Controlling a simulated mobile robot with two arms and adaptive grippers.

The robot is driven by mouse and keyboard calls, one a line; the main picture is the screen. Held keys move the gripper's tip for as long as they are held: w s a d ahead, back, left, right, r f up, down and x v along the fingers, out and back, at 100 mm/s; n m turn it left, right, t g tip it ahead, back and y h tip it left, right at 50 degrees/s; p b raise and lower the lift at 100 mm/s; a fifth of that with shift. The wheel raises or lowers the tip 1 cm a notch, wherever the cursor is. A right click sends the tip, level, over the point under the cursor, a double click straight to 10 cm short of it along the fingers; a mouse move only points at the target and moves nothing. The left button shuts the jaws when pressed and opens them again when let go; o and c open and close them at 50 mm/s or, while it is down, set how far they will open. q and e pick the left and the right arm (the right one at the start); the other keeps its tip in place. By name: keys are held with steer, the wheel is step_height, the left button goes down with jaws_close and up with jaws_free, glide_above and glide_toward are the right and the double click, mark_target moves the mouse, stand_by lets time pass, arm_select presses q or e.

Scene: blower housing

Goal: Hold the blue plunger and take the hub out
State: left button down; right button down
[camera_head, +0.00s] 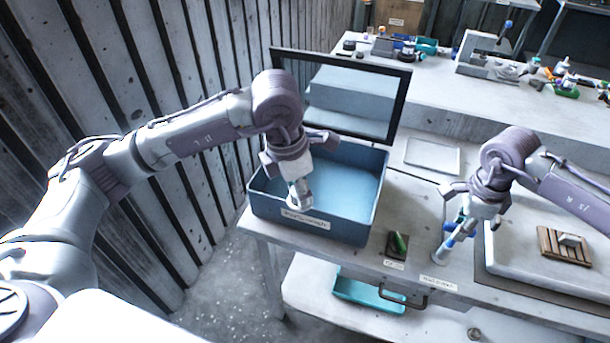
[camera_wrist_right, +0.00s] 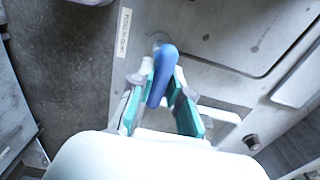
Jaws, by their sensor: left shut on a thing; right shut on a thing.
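My right gripper (camera_head: 458,230) is shut on the blue plunger (camera_head: 449,243), whose pale lower end points down at the table near its front edge. In the right wrist view the blue plunger (camera_wrist_right: 163,72) sits between the teal finger pads of my right gripper (camera_wrist_right: 160,88). My left gripper (camera_head: 301,190) is over the front wall of a blue bin (camera_head: 270,204) and shut on a small pale grey piece (camera_head: 302,199). The piece may be the hub, but its shape is too small to tell. The left fingertips are hard to make out.
A dark-framed panel (camera_head: 404,103) stands behind the bin. A small dark block with a green piece (camera_head: 400,242) lies between the bin and the plunger. A pale tray (camera_head: 432,157) lies flat behind. A wooden slatted board (camera_head: 552,246) is at right. Parts crowd the back bench.

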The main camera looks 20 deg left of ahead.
arm_select(q)
steer(key=shift+s, duration=1.1)
arm_select(e)
steer(key=shift+r, duration=2.2)
arm_select(q)
steer(key=shift+w, duration=0.1)
arm_select(e)
steer(key=c, duration=1)
jaws_free()
steer(key=shift+c, duration=0.2)
step_height(320, 180, up, 12)
